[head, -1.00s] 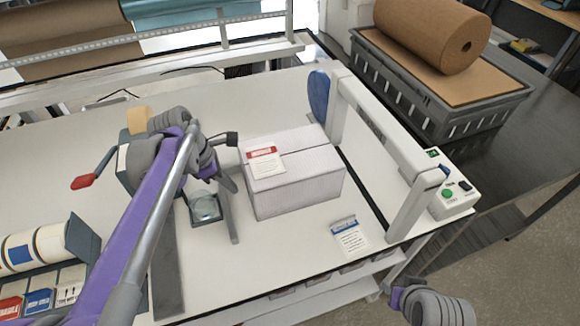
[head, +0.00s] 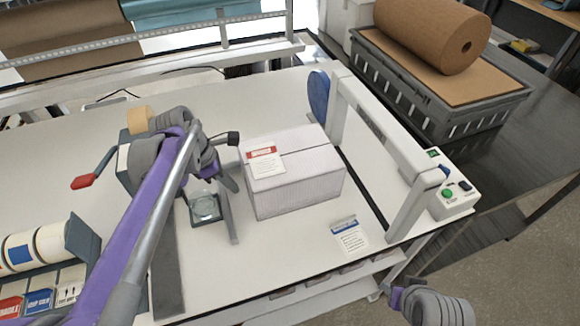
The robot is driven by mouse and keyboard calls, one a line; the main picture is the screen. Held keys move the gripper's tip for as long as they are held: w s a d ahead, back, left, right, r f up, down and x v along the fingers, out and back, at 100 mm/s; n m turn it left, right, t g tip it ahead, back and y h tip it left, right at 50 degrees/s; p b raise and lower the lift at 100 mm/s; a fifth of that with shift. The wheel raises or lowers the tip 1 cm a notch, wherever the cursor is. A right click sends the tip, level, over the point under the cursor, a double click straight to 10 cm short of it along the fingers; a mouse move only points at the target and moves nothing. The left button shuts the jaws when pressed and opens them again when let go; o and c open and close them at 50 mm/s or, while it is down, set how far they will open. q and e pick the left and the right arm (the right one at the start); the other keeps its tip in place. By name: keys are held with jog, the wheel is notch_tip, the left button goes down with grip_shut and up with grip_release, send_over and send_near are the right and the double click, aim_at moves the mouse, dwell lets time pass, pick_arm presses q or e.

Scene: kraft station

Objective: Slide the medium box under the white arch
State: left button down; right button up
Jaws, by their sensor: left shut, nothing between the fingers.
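The medium box (head: 298,190) is a closed white carton with a red-and-white label on top. It sits on the white table, left of the white arch (head: 374,128), with a gap between them. The arch stands upright over the right end of the table, with a blue disc at its far post. My left gripper (head: 236,188) is shut and empty, just left of the box; I cannot tell whether it touches it. My right arm (head: 432,306) shows at the bottom right, beyond the table edge; its fingers cannot be made out clearly.
A card with a blue band (head: 349,235) lies in front of the box. A control box with a green button (head: 452,199) is by the arch's near post. A tape dispenser (head: 128,165) and label rolls (head: 38,247) are at left. A grey crate (head: 440,95) holds a brown roll.

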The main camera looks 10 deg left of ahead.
pick_arm(q)
jog(key=shift+w+d, duration=0.4)
jog(key=shift+d, duration=0.2)
jog(key=shift+w+d, duration=0.35)
jog(key=shift+d, duration=0.25)
jog(key=shift+w+d, duration=0.4)
jog(key=shift+d, duration=0.25)
jog(key=shift+w+d, duration=0.35)
jog(key=shift+d, duration=0.3)
jog(key=shift+w+d, duration=0.4)
jog(key=shift+d, duration=0.25)
jog(key=shift+w+d, duration=0.4)
jog(key=shift+d, duration=0.2)
jog(key=shift+w+d, duration=0.4)
jog(key=shift+d, duration=0.25)
jog(key=shift+w+d, duration=0.4)
jog(key=shift+d, duration=0.25)
